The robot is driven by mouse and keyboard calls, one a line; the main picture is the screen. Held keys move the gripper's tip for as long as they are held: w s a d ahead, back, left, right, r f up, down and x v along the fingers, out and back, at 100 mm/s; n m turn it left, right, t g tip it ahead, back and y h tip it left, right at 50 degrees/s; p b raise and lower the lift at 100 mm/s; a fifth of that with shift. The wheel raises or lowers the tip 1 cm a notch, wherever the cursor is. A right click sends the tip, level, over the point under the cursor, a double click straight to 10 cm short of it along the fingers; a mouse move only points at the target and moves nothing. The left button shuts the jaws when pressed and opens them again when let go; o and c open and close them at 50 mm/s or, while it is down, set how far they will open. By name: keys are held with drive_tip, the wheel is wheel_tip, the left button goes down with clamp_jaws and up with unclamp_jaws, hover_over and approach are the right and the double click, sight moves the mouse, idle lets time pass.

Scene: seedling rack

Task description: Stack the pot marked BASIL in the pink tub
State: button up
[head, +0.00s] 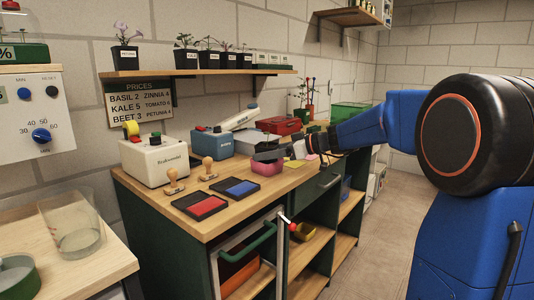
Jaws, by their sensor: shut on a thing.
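The pink tub (267,168) stands on the wooden counter, right of the red and blue ink pads. My gripper (284,152) reaches in from the right, low over the tub. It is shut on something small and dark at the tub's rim. I cannot read a label there, nor tell whether the held thing is inside the tub or just above it. Several dark pots with plants stand on the wall shelf; one (126,57) holds a purple flower. Their white labels are mostly too small to read, and I cannot pick out BASIL.
A red ink pad (201,206) and a blue ink pad (234,188) lie left of the tub, near stamps (174,184). A white machine (154,161), a blue device (207,143) and a red box (281,126) stand behind. The wall shelf (180,73) overhangs the counter.

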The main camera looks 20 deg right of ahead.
drive_tip(key=o, duration=1.2)
drive_tip(key=shift+f, duration=0.4)
drive_tip(key=shift+r, duration=0.1)
drive_tip(key=shift+r, duration=0.2)
drive_tip(key=r+v, duration=0.1)
drive_tip(key=v, duration=1.1)
drive_tip(key=s+a+f+m+g+h, duration=0.2)
drive_tip(key=s+a+f+m+h, duration=0.15)
drive_tip(key=s+f, duration=0.45)
drive_tip(key=s+a+f+m+g+h, duration=0.2)
drive_tip(key=s+a+f, duration=0.25)
drive_tip(key=s, duration=0.65)
drive_tip(key=s+d+f+m+h, duration=0.2)
drive_tip(key=s+d+f+h, duration=0.1)
drive_tip(key=s+f, duration=0.3)
drive_tip(key=s+d+f+m+h, duration=0.2)
drive_tip(key=s+f, duration=0.4)
drive_tip(key=s, duration=0.5)
drive_tip(key=shift+s+d+f+m+h, duration=0.25)
drive_tip(key=shift+s+d+m+h, duration=0.1)
drive_tip(key=shift+m+h, duration=0.3)
